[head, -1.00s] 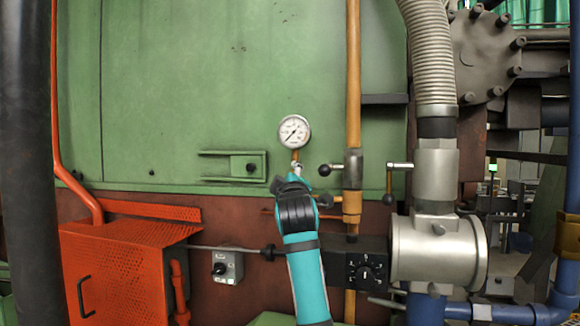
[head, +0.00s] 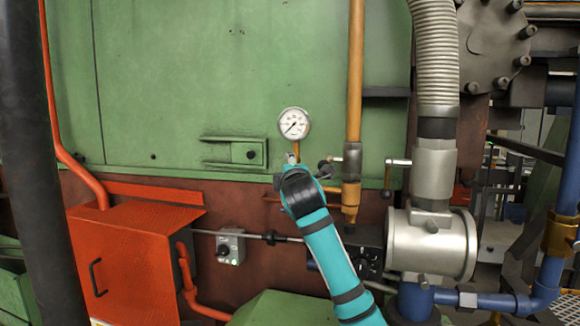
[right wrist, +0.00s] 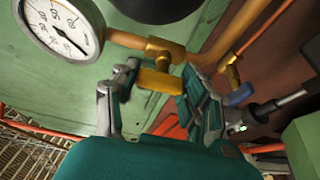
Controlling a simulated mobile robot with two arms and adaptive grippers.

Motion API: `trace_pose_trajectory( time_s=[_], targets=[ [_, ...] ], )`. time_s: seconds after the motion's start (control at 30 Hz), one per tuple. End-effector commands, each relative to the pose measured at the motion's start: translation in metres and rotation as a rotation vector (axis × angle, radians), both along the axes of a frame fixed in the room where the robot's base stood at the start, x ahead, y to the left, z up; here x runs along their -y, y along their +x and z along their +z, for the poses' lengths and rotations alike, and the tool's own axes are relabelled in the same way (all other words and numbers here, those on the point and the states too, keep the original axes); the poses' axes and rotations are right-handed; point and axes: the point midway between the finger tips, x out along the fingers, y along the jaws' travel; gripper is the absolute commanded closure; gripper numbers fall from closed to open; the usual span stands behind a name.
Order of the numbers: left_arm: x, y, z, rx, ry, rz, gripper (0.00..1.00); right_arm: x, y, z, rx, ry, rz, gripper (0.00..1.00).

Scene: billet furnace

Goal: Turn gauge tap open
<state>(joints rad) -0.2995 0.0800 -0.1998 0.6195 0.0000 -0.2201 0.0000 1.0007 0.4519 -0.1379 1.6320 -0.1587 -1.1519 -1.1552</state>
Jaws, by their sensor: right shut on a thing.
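The round white pressure gauge (head: 294,123) sits on a short brass pipe against the green panel; in the right wrist view the gauge (right wrist: 62,25) is large at the upper left. Below it is the gauge tap, whose yellow-brass handle (right wrist: 158,80) shows between my fingers in the right wrist view. My right gripper (right wrist: 150,88) is shut on this handle, one finger on each side. In the head view my right gripper (head: 291,163) is just under the gauge, and my teal arm hides most of the tap. My left gripper is not in view.
A yellow vertical pipe (head: 355,80) with a black-knobbed lever stands close right of my gripper. Farther right is a silver cylinder (head: 432,243) with a ribbed hose (head: 433,60). An orange box (head: 120,260) and a small grey switch box (head: 231,246) lie lower left.

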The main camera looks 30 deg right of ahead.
Motion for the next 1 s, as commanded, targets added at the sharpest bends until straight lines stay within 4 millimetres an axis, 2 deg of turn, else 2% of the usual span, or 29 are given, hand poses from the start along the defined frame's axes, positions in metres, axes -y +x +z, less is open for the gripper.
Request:
trace_pose_trajectory(
  time_s=[0.33, 0.37, 0.53, 0.87, 1.0],
  targets=[
    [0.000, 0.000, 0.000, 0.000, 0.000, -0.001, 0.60, 0.000, 0.000, -0.001, -0.005, -0.004, -0.001, 0.88],
    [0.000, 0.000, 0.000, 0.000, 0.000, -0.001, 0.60, 0.000, 0.000, -0.001, -0.005, -0.004, -0.001, 0.55],
    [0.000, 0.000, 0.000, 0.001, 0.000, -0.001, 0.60, 0.000, 0.000, -0.001, -0.005, -0.003, -0.001, 0.32],
    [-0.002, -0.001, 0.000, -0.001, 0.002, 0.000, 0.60, -0.001, -0.002, 0.000, -0.002, -0.002, 0.000, 0.31],
    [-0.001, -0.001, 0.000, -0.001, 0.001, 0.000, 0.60, -0.008, -0.014, 0.000, 0.000, -0.004, 0.001, 0.31]
  ],
)
